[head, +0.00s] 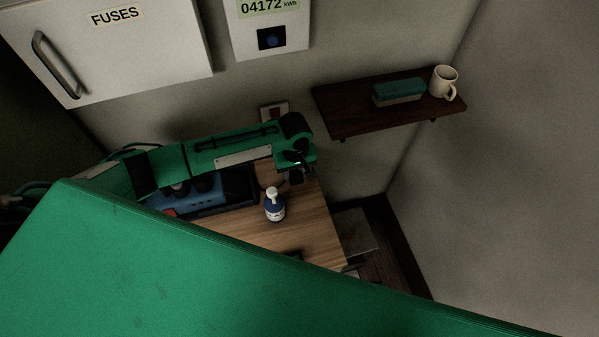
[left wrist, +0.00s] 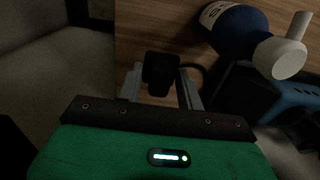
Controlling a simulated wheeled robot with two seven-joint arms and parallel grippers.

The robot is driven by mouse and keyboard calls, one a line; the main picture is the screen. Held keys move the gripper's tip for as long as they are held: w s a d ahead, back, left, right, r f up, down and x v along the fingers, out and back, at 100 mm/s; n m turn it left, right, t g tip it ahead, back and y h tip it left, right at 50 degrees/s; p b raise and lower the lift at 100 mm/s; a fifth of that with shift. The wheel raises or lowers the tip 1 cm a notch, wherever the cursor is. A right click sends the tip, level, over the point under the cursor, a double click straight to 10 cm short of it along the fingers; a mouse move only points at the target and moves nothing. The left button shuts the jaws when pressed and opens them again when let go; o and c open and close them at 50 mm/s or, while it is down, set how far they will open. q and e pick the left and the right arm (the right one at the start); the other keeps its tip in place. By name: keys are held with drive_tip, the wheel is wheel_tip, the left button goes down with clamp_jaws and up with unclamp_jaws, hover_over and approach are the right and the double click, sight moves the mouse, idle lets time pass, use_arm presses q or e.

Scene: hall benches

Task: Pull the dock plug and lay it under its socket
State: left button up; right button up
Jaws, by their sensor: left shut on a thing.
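My left gripper (head: 297,176) is over the wooden table's back right part in the head view. In the left wrist view its two grey fingers (left wrist: 162,92) are shut on the black plug (left wrist: 160,70). A dark cable (left wrist: 197,72) curves beside the plug over the wood. In the head view the plug is small and dark and hard to make out. A small pale wall plate (head: 274,108) with a dark reddish centre, possibly the socket, is on the wall just behind my left arm; its lower part is hidden. My right gripper is not in view.
A blue pump bottle (head: 275,209) stands on the table (head: 305,225) close to the gripper. A blue device (head: 200,197) lies left, partly behind my arm. A shelf (head: 340,113) with a mug (head: 444,82) is at right. Green bodywork hides the table's near part.

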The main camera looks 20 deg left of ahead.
use_arm(q)
drive_tip(key=shift+f+b, duration=1.05)
drive_tip(key=shift+f, duration=1.55)
wheel_tip(320, 180, down, 2)
drive_tip(key=shift+b, duration=0.4)
drive_tip(key=shift+f, duration=0.45)
drive_tip(key=o, duration=1.4)
drive_tip(key=shift+c, duration=0.2)
drive_tip(key=shift+r, duration=0.1)
